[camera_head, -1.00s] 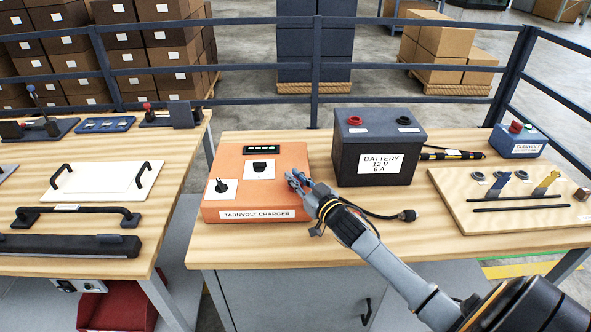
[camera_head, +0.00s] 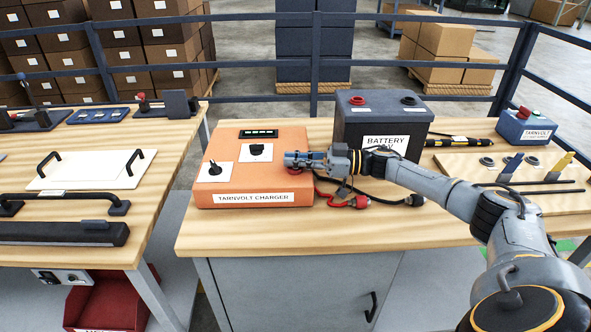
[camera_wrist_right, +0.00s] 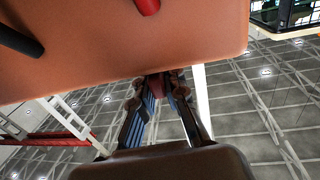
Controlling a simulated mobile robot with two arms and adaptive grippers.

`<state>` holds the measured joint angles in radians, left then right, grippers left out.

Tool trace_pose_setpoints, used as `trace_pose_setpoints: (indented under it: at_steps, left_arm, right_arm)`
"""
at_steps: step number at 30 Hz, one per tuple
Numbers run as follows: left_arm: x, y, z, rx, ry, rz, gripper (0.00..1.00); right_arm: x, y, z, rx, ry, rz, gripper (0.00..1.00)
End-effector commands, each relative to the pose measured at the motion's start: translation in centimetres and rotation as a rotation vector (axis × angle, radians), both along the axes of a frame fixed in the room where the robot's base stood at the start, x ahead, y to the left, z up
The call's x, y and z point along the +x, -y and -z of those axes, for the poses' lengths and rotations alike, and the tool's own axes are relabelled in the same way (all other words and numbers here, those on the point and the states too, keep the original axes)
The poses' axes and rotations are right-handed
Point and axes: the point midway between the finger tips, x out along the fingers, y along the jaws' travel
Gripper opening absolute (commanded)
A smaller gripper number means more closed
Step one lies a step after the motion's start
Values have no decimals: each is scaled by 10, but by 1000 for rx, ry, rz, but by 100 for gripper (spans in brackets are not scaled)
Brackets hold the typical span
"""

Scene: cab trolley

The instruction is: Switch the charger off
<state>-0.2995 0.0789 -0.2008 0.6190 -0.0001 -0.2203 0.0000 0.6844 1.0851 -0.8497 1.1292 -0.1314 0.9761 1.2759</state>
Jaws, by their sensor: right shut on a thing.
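The orange charger (camera_head: 230,182), labelled TARNVOLT CHARGER, lies flat on the right bench. On its top are a black switch (camera_head: 214,168) on a white plate, a black knob (camera_head: 257,150) on another white plate and a small dark display (camera_head: 259,133). My right gripper (camera_head: 300,159) is at the charger's right edge, shut on a red part there that is mostly hidden. In the right wrist view its fingers (camera_wrist_right: 162,92) close beside the orange casing (camera_wrist_right: 120,60), with a small reddish thing between the tips. My left gripper is in no view.
The battery (camera_head: 352,128) stands behind my right forearm. A red clamp (camera_head: 345,203) and a black plug (camera_head: 412,200) lie with cables right of the charger. A panel with switches (camera_head: 480,190) is at the right. The bench front is clear.

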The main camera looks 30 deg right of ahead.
Motion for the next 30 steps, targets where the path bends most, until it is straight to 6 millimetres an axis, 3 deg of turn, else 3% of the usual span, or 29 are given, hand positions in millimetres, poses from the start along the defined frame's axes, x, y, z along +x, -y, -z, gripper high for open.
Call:
trace_pose_setpoints:
  at_steps: [1,9,25,27,29,30]
  left_arm:
    - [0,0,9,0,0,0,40]
    - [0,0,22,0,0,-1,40]
    - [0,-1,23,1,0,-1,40]
    - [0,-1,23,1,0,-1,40]
    - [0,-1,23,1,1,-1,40]
    - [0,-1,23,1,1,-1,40]
  right_arm:
    - [2,0,3,1,5,-24,0]
    - [1,-1,1,3,2,-119,0]
    - [0,-2,-1,3,2,-145,0]
    - [0,-2,-1,3,2,-145,22]
    - [0,-2,0,3,2,-145,34]
    - [0,-2,0,2,2,-144,35]
